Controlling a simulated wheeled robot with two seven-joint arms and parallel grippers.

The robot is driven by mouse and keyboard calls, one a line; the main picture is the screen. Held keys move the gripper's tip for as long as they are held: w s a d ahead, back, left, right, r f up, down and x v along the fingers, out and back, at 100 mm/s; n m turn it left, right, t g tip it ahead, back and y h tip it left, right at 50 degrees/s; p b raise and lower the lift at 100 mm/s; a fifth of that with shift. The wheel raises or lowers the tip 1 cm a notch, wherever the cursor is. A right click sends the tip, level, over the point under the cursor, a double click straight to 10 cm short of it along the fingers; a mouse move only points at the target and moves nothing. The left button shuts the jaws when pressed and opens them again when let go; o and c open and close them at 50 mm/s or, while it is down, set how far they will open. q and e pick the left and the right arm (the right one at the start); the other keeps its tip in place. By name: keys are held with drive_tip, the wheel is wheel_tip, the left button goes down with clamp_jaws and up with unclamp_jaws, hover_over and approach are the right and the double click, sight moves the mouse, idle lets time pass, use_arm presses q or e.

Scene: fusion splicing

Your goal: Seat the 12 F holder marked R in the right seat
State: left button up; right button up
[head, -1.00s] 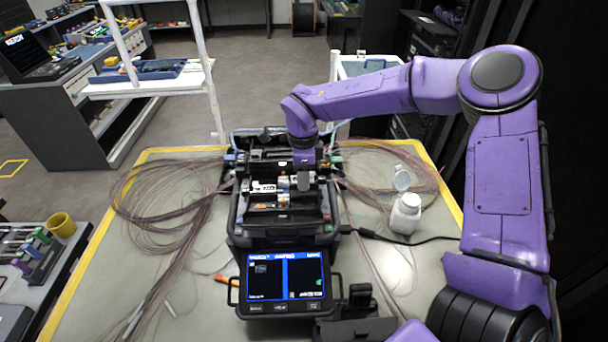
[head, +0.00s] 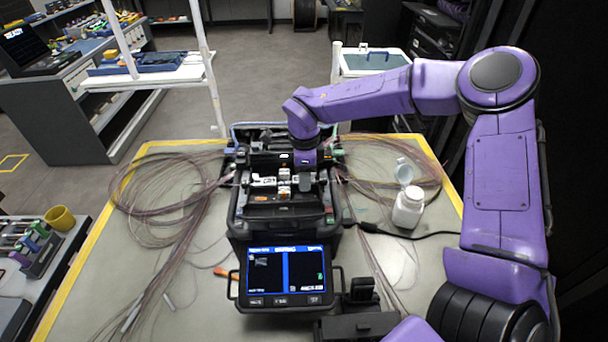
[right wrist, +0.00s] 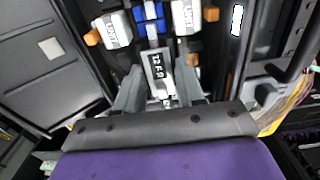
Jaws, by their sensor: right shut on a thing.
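The splicer (head: 236,228) stands open on the table, its lit screen (head: 285,276) facing me. My right gripper (right wrist: 160,80) points down over the right side of its work area, also in the head view (head: 304,182). Its two grey fingers are shut on the sides of the 12 F holder (right wrist: 157,68), whose white label shows in the right wrist view. The holder lies in line with the blue centre part of the splicer (right wrist: 149,14). The seat under it is hidden, so I cannot tell whether it rests fully down. My left gripper is out of view.
Coils of thin fibre (head: 165,195) lie left of the splicer, and more (head: 390,160) lie to the right. A white bottle (head: 408,208) stands right of the splicer near a black cable (head: 425,236).

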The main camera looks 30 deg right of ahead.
drive_tip(key=shift+f, duration=0.15)
idle(0.6)
drive_tip(key=o, duration=1.2)
drive_tip(key=shift+w+r, duration=0.1)
drive_tip(key=shift+r, duration=0.3)
wheel_tip(320, 180, up, 10)
drive_tip(key=b, duration=0.1)
drive_tip(key=shift+f, duration=0.15)
